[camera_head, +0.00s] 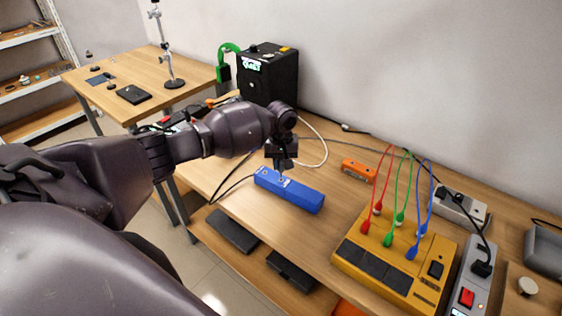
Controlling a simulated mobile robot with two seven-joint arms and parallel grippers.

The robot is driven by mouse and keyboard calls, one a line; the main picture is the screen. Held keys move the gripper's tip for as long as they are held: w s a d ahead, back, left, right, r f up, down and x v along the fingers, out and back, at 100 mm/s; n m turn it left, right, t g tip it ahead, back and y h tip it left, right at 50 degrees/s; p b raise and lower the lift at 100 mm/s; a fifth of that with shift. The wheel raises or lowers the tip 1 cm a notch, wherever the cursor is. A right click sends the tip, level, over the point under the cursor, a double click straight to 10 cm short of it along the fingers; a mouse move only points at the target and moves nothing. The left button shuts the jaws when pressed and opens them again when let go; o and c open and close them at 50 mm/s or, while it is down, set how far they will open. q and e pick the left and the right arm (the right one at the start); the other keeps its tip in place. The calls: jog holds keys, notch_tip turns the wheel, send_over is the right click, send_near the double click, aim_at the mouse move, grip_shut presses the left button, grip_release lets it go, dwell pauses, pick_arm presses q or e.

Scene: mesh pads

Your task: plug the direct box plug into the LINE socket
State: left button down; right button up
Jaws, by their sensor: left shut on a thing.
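My left gripper (281,167) points down above a long blue box (303,197) on the bench. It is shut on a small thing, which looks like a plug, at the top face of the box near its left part. The gripper hides most of that thing, and I cannot tell whether its tip is in a socket or only touches the face. No LINE label can be read from here. My right gripper is not in view.
A yellow unit (350,259) with red, green and blue leads stands to the right. A grey power strip (464,298), an orange box (358,171) and a black amplifier (270,83) are also there. Thin cables run behind the blue box.

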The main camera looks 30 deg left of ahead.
aim_at(281, 170)
pick_arm(q)
jog(key=shift+p, duration=0.65)
dwell(0.6)
jog(key=shift+f+b, duration=0.6)
jog(key=shift+f, duration=1.5)
dwell(0.3)
jog(key=c, duration=0.9)
grip_release()
jog(key=shift+r, duration=0.1)
notch_tip(281, 170, up, 11)
jog(key=shift+f+p, duration=0.15)
jog(key=shift+p, duration=0.2)
